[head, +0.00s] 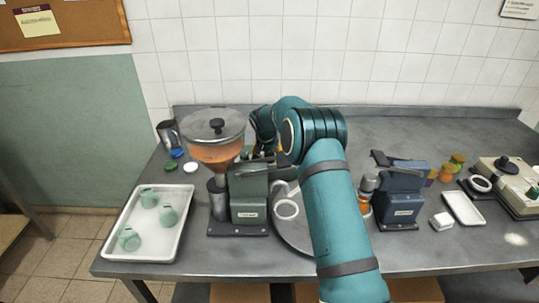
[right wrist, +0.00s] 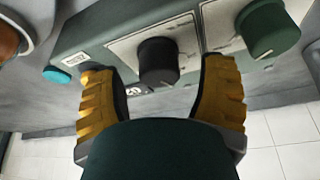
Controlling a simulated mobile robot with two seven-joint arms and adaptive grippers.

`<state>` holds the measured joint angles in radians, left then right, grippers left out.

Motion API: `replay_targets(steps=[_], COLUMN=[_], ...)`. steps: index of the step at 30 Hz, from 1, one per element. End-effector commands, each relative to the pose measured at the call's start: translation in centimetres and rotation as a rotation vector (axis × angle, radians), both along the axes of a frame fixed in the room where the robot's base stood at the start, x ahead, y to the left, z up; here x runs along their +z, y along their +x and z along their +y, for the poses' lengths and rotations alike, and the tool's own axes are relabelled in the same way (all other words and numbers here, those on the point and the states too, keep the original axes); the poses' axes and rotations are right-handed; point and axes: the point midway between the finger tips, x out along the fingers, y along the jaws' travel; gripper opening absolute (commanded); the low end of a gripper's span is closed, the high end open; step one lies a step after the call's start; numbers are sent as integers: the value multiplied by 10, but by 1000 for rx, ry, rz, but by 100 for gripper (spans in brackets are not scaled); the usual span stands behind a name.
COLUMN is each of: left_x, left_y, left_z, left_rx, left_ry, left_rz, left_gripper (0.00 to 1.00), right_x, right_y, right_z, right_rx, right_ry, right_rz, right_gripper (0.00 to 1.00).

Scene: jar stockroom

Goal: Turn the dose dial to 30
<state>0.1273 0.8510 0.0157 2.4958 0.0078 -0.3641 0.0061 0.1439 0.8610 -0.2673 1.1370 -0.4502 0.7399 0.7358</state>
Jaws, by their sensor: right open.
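A black knob (right wrist: 158,60) stands on a pale scale plate on a grey-green machine panel in the right wrist view. My right gripper (right wrist: 160,76) is open, with one yellow finger on each side of this knob and gaps between. A larger dark green knob (right wrist: 268,28) sits on another pale plate to the right. I cannot tell from labels which one is the dose dial, and the scale figures are unreadable. In the head view the green filling machine (head: 249,195) stands left of my right arm, which reaches behind it. My left gripper is not in view.
A hopper of orange contents (head: 213,152) tops the machine, beside a metal cup (head: 218,200). A white tray (head: 186,190) with several pale green pieces lies left. A blue machine (head: 397,205) stands right of my arm. A teal button (right wrist: 57,76) is on the panel.

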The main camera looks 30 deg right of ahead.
Motion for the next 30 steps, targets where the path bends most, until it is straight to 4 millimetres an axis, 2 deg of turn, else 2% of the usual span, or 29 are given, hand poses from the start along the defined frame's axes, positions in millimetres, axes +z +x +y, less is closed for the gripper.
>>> replay_targets(steps=[10,16,21,30], left_x=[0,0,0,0], left_y=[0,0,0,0], left_z=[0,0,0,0], left_rx=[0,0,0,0], left_ry=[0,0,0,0], left_rz=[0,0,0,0], left_gripper=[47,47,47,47], right_x=[63,91,101,102], right_y=[-18,-26,-30,-31], right_z=[18,27,30,30], right_rx=[1,0,0,0], right_ry=[0,1,1,1], right_rz=[-3,-1,2,2], right_gripper=[70,70,70,70])
